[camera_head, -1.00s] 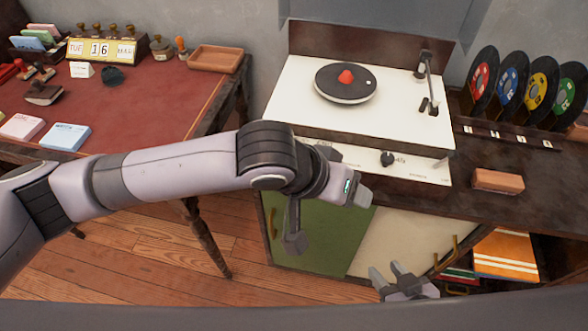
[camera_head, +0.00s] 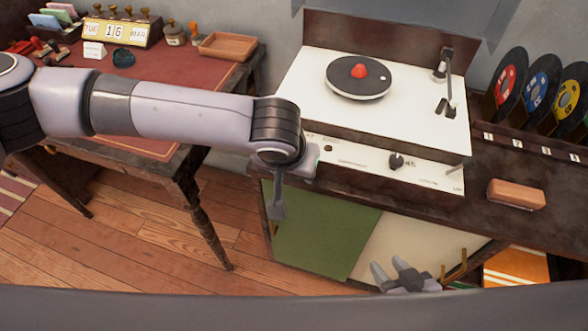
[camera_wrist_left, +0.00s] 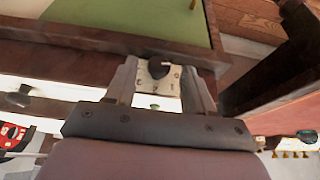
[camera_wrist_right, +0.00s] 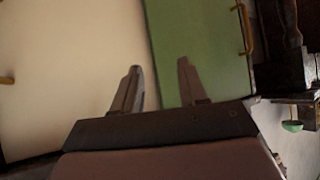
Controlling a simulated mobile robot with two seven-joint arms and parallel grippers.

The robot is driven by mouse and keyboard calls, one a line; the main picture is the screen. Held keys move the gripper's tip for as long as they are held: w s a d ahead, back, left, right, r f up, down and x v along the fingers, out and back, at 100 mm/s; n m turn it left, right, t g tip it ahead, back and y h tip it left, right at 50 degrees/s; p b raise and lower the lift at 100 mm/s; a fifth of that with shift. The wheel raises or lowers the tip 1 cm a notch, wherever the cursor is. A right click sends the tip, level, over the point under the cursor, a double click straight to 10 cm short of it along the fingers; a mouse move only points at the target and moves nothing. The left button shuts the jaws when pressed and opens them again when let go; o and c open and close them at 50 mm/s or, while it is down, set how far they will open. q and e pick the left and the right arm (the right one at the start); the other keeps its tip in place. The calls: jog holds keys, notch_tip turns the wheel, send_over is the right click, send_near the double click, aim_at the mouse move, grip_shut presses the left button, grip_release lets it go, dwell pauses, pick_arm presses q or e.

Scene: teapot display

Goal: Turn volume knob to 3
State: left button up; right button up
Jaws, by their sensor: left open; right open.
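The record player (camera_head: 420,95) is white with a dark platter and stands on the cabinet. In the left wrist view, a black knob (camera_wrist_left: 158,68) on a small marked white panel shows between the fingers of my open left gripper. I cannot tell whether the fingers touch it; the marks are too small to read. In the head view, my left gripper (camera_head: 298,180) is at the left end of the player's front panel, and that knob is hidden. Another black knob (camera_head: 396,160) is further right on the panel. My right gripper (camera_head: 389,266) is open and empty, low before the cabinet doors.
A wooden block (camera_head: 516,194) lies on the cabinet top right of the player. Coloured records (camera_head: 540,85) stand at the right. A red-topped desk (camera_head: 150,80) with a calendar and stamps is at the left. Wooden floor lies between desk and cabinet.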

pick_arm(q)
jog(key=shift+w+d+f, duration=0.1)
jog(key=shift+w+f, duration=0.1)
jog(key=shift+f, duration=0.35)
pick_arm(e)
jog(key=shift+a, duration=0.1)
pick_arm(q)
jog(key=shift+c, duration=0.4)
grip_shut()
pick_arm(e)
jog(key=shift+r, duration=0.1)
jog(key=shift+r, duration=0.1)
